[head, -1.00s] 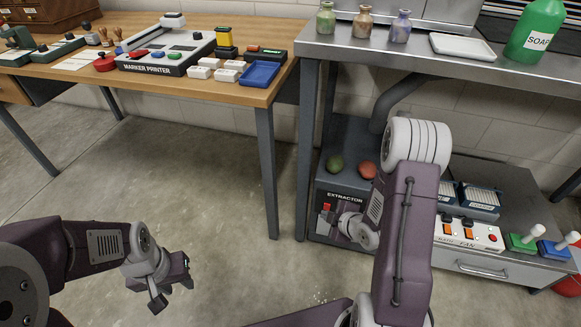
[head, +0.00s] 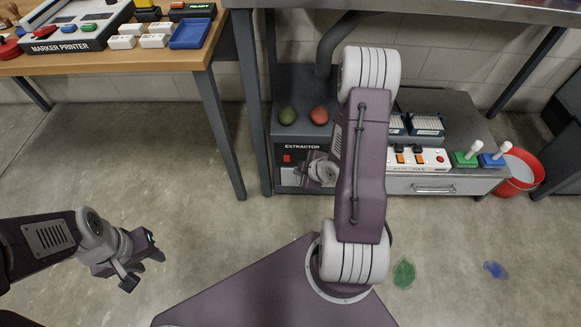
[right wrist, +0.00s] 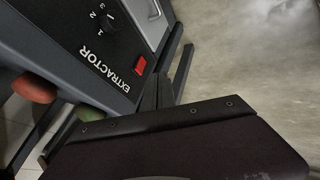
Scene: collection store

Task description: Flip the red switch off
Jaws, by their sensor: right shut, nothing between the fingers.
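The red switch (head: 287,158) sits on the dark front panel of the extractor (head: 300,128), left of my right wrist. It also shows in the right wrist view (right wrist: 140,65), beside the EXTRACTOR lettering. Whether it is on or off I cannot tell. My right gripper (head: 305,171) is close to the panel, just right of the switch, shut and empty; its tips are small in the head view, so contact is unclear. My left gripper (head: 146,271) is open and empty over bare floor.
Table legs (head: 220,130) are at the left.

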